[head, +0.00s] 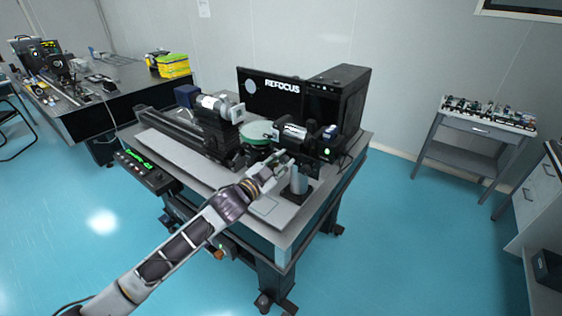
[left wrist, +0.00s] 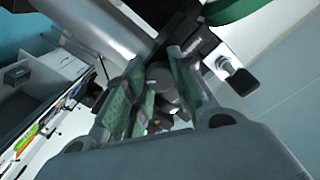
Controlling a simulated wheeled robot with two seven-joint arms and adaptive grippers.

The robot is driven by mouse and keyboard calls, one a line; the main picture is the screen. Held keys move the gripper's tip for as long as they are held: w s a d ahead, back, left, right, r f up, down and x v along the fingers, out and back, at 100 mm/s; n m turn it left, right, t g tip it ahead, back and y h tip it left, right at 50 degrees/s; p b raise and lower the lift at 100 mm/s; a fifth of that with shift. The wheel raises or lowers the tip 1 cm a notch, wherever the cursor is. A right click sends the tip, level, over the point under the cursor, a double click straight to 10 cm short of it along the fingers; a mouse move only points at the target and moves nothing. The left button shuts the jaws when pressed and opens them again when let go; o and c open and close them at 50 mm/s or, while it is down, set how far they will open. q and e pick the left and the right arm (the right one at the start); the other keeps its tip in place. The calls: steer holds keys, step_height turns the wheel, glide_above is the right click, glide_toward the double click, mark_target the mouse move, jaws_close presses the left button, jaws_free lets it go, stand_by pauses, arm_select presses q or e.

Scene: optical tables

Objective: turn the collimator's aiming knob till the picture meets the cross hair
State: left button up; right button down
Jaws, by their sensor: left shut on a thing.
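The collimator (head: 293,131) is a dark and silver tube on a post at the right of the optical table (head: 262,208). My left gripper (head: 284,163) reaches in from the front, just below the tube. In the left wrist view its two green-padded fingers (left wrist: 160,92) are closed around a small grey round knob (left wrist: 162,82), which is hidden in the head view. My right gripper is not in view.
A rail with a second silver tube (head: 212,103) stands left of the collimator. A black computer case (head: 345,92) is behind it. A side table (head: 478,127) stands right, with clear floor between.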

arm_select(q)
steer(key=o, duration=1.1)
steer(key=shift+c, duration=0.2)
steer(key=v, duration=1.2)
steer(key=shift+f, duration=0.15)
stand_by(0.5)
